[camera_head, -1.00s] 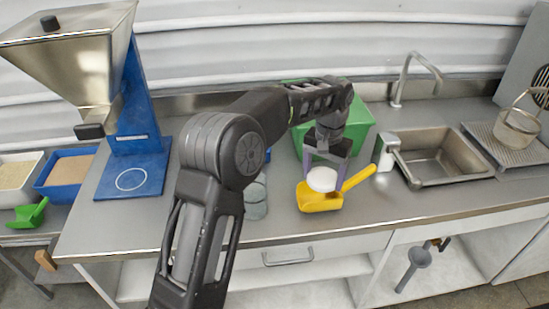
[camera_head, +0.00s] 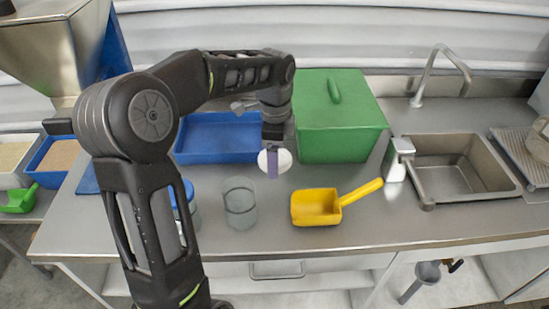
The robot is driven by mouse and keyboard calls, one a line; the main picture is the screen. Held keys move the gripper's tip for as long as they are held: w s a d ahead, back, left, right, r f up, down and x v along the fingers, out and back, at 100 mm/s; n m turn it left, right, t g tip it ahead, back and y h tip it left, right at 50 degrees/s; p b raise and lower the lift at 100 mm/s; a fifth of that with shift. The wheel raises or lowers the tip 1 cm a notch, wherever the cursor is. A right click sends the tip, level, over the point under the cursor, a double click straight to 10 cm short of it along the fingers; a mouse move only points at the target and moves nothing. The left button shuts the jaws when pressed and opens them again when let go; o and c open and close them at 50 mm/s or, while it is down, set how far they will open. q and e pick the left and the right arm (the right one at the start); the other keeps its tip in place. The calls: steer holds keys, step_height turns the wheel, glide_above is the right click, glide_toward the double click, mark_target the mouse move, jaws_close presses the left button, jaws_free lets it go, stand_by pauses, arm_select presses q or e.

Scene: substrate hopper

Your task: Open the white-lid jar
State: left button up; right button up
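A round white lid (camera_head: 284,160) is in my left gripper (camera_head: 273,160), a little above the counter in front of the blue tray. One purple finger crosses the front of the lid; the other finger is hidden. A clear glass jar (camera_head: 240,204) stands upright and uncovered on the counter, left of and nearer than the lid. A second jar with a blue lid (camera_head: 174,195) stands left of it, mostly hidden behind my arm. My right gripper is not in view.
A yellow scoop (camera_head: 316,207) lies right of the glass jar. A blue tray (camera_head: 196,160) and a green lidded box (camera_head: 338,120) stand behind. A white bottle (camera_head: 396,160) stands by the sink (camera_head: 455,165). The hopper (camera_head: 48,50) is at the far left.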

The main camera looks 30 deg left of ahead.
arm_select(q)
glide_above(275, 189)
steer(key=shift+f+p, duration=0.3)
steer(key=shift+f, duration=2.85)
steer(key=shift+f, duration=1.9)
steer(key=shift+f, duration=0.2)
steer(key=o, duration=1.6)
steer(key=shift+c, duration=0.2)
steer(key=shift+r, duration=0.2)
